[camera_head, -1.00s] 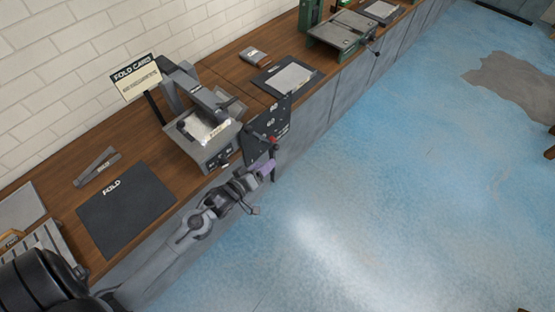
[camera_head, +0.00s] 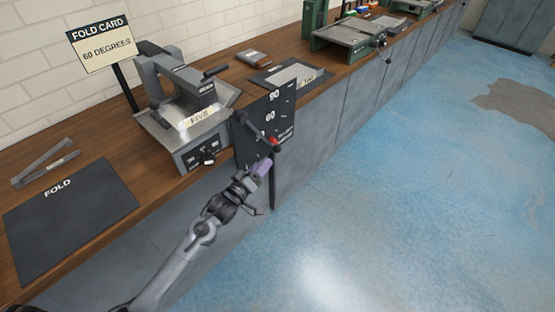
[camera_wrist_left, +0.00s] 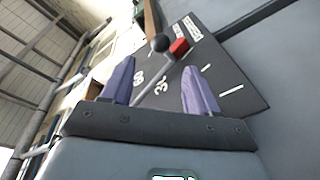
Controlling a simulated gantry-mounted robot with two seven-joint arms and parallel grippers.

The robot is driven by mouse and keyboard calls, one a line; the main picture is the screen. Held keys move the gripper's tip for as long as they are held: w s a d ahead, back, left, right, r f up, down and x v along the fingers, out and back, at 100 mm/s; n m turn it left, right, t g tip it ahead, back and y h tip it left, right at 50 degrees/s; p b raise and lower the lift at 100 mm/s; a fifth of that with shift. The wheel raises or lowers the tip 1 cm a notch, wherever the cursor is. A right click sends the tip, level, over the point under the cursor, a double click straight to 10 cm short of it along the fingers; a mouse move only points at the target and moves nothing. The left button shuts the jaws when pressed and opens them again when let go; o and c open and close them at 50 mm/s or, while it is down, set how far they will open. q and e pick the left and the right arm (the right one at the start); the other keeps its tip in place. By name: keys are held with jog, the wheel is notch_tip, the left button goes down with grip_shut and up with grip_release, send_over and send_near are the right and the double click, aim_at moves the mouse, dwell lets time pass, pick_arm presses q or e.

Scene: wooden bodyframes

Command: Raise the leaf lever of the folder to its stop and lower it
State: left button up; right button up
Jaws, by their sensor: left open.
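The folder (camera_head: 186,130) is a grey metal machine on the wooden bench, with a plate marked "FIVE" on its bed. A dark angle board (camera_head: 255,143) with white marks, including 90 and 60, hangs at its right side. The leaf lever (camera_head: 258,131), a grey rod, crosses the board's face. In the left wrist view the lever (camera_wrist_left: 158,82) ends in a black ball beside a red block (camera_wrist_left: 179,47). My left gripper (camera_head: 265,165) is open, its purple fingers just below and in front of the board. In the wrist view the lever lies between and beyond the fingertips (camera_wrist_left: 153,80).
A sign (camera_head: 100,45) reads "FOLD CARD 60 DEGREES". A dark mat (camera_head: 68,215) marked "FOLD" lies left of the folder. A second mat with a sheet (camera_head: 290,75) and a green machine (camera_head: 350,35) stand farther along the bench. The blue floor at right is clear.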

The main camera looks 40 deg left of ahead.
aim_at(275, 151)
pick_arm(q)
jog(key=w+b, duration=0.1)
jog(key=w, duration=0.2)
jog(key=w+b, duration=0.2)
jog(key=w, duration=0.2)
jog(key=w+a+b, duration=0.1)
jog(key=w+b, duration=0.1)
jog(key=w, duration=0.2)
jog(key=shift+f, duration=0.15)
jog(key=shift+c, duration=0.2)
jog(key=c, duration=0.9)
jog(key=shift+r, duration=0.2)
grip_shut()
